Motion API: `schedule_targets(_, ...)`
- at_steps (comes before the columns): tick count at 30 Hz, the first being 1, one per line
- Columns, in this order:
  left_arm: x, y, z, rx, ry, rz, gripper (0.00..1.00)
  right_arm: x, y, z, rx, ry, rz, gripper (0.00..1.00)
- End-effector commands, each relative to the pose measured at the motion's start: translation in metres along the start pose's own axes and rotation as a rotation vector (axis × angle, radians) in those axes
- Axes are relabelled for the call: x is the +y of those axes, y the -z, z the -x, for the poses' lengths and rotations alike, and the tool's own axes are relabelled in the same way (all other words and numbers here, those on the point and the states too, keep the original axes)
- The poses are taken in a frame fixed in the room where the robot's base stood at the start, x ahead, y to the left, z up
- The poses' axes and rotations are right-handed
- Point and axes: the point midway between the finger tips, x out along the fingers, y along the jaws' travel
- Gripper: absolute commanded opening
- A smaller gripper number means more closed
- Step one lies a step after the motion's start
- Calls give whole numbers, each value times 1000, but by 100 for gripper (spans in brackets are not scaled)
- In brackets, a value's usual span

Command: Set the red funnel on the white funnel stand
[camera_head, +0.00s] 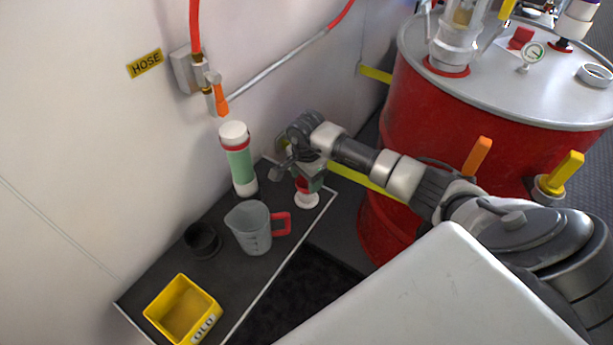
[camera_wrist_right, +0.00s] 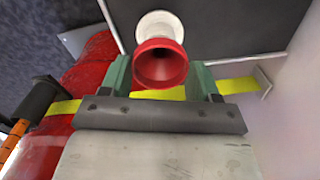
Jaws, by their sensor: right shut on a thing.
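The red funnel (camera_wrist_right: 160,68) is between the two green fingers of my right gripper (camera_wrist_right: 161,80) in the right wrist view, its wide mouth facing the camera. My right gripper is shut on it. The white funnel stand (camera_wrist_right: 158,22) shows just beyond the funnel, partly covered by it. In the head view, my right gripper (camera_head: 309,183) is low over the far right end of the dark bench. A bit of the red funnel (camera_head: 302,186) shows directly above the white stand (camera_head: 307,200). I cannot tell whether they touch. My left gripper is not in view.
On the dark bench (camera_head: 222,283) stand a measuring jug with a red handle (camera_head: 252,230), a green and white cylinder (camera_head: 239,160), a black cup (camera_head: 202,240) and a yellow bin (camera_head: 183,308). A red drum (camera_head: 440,125) stands at right, behind my arm.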

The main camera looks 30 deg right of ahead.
Motion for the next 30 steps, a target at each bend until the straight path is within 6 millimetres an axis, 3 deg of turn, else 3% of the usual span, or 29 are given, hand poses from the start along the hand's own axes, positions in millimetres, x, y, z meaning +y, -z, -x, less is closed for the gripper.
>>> schedule_targets(7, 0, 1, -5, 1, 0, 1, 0, 0, 0, -6, 0, 0, 0, 39)
schedule_targets(8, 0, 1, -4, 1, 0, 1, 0, 0, 0, -5, 0, 0, 0, 64)
schedule_targets(10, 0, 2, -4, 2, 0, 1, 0, 0, 0, -5, 0, 0, 0, 72)
schedule_targets(20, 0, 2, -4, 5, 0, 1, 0, 0, 0, -5, 0, 0, 0, 72)
schedule_targets(30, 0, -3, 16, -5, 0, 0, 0, 0, 0, 25, 1, 1, 1, 72)
